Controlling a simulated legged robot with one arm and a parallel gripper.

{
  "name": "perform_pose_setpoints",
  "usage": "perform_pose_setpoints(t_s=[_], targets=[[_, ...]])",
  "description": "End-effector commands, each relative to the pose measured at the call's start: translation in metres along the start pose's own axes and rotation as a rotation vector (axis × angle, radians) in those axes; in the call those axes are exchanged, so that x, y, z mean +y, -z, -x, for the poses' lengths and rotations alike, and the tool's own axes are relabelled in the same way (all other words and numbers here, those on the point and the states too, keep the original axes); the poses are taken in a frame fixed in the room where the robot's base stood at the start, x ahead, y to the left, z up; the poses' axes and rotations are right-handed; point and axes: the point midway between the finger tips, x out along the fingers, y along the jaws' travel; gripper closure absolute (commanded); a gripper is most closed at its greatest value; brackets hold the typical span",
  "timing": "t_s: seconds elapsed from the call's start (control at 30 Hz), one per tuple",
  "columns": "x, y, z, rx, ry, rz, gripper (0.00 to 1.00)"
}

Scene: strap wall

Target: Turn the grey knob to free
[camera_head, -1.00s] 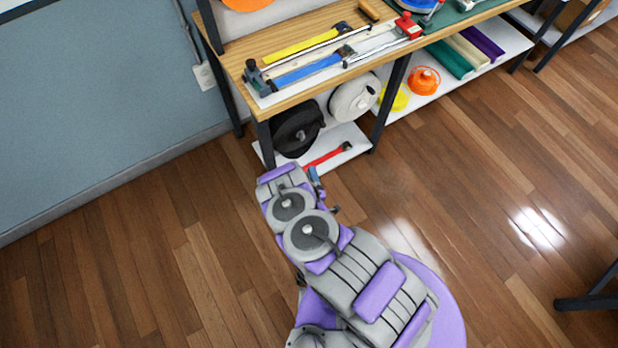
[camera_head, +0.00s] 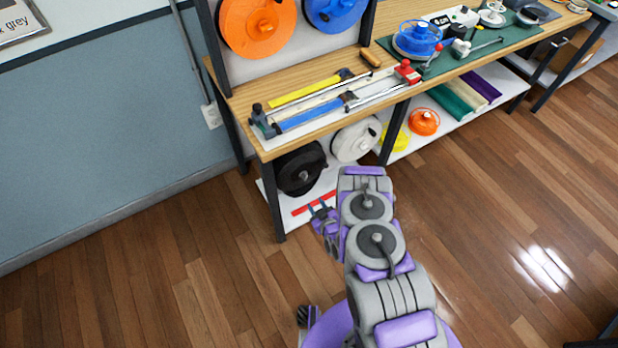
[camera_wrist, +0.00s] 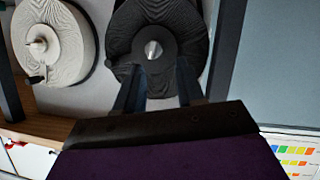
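A small grey knob-like piece (camera_wrist: 153,49) stands at the centre of the black reel (camera_wrist: 158,20) in the wrist view. The black reel also shows in the head view (camera_head: 300,168), on the lower shelf under the bench's left end. I cannot tell for certain that this is the task's grey knob; its setting is unreadable. My gripper (camera_head: 320,208) is in front of that shelf, low beside my arm. In the wrist view my gripper (camera_wrist: 158,72) has its two dark fingers apart, with the reel's centre seen beyond the gap. Nothing shows between them.
A white reel (camera_head: 356,140) sits beside the black one. A black bench leg (camera_head: 271,200) stands close left of my gripper. The bench top (camera_head: 240,100) holds a rail with yellow and blue straps. A red strip (camera_head: 314,202) lies low on the shelf. The floor at left is clear.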

Motion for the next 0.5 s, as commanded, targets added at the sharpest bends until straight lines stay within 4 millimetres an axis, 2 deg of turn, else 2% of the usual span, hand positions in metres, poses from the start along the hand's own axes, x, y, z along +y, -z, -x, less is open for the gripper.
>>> perform_pose_setpoints(t_s=[0.03, 0.23, 0.5], targets=[[0.012, 0.004, 0.002, 0.001, 0.015, -0.058, 0.62], [0.042, 0.020, 0.014, 0.008, 0.120, -0.263, 0.62], [0.067, 0.026, 0.036, -0.004, 0.213, -0.396, 0.62]])
